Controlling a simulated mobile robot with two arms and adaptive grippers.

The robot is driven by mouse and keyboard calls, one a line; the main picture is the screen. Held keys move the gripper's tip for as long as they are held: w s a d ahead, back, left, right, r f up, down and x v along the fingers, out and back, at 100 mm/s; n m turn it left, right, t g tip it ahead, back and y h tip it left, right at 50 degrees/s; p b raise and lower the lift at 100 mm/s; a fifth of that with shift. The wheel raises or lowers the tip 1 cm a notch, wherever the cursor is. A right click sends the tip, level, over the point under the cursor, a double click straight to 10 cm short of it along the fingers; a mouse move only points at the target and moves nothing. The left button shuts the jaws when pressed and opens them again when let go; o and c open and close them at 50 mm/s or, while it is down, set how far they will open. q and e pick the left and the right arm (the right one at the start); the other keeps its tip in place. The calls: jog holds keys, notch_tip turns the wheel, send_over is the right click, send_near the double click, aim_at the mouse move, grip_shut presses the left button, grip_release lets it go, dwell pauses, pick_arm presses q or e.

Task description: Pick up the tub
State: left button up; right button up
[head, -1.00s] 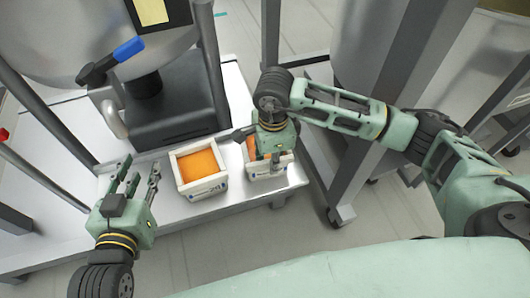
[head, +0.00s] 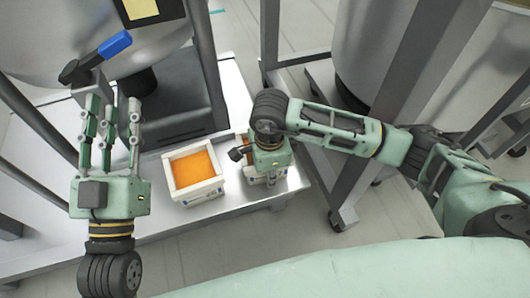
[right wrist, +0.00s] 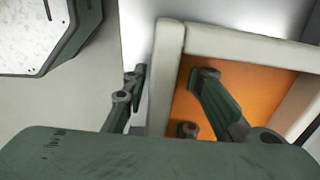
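A white tub (head: 168,178) with an orange fill stands on the silver platform. A second white tub with an orange fill is to its right, mostly hidden under my right gripper (head: 266,172) in the head view. This second tub's pale rim (right wrist: 168,75) shows clearly in the right wrist view. There, my right gripper's fingers (right wrist: 170,98) are apart, one outside the rim wall and one over the orange fill, with gaps to the wall. My left gripper (head: 112,108) is open and empty, left of the first tub, fingers pointing away from me.
The silver platform (head: 225,205) carries a dark block (head: 165,112) behind the tubs. A blue-handled valve (head: 113,45) is just beyond my left gripper. Grey metal posts stand left and right. A large grey vessel is at the right.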

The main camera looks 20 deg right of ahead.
jog(key=shift+c, duration=0.5)
grip_shut()
jog(key=shift+w, duration=0.1)
